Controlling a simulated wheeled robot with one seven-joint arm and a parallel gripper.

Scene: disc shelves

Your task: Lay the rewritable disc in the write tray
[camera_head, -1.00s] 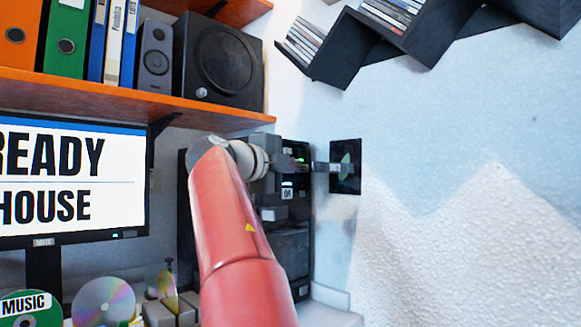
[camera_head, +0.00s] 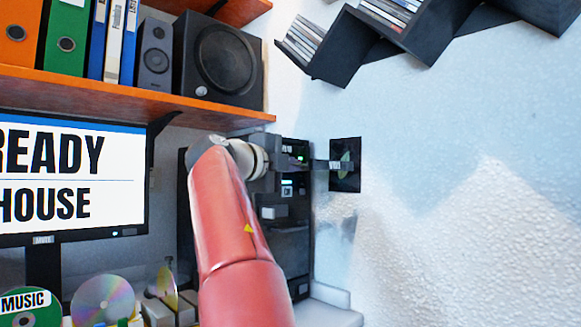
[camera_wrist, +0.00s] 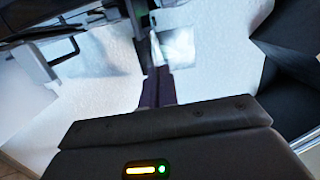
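My red arm reaches up to the dark computer tower (camera_head: 292,240), and my gripper (camera_head: 275,160) is in front of its upper part. In the wrist view the dark fingers of my gripper (camera_wrist: 157,88) appear close together, but whether they are open or shut is unclear. A pale, shiny patch shows beyond them; I cannot tell whether it is a disc. A grey labelled piece (camera_head: 322,166) sticks out right of the tower, in front of a dark square panel (camera_head: 346,178) with a green shape. I cannot identify the write tray or the rewritable disc with certainty.
A silver disc (camera_head: 103,300) and a green MUSIC disc (camera_head: 30,308) stand at lower left, below the monitor (camera_head: 70,180). An orange shelf (camera_head: 120,95) with binders and speakers overhangs the tower. Black disc racks (camera_head: 360,45) hang at upper right. The wall below them is clear.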

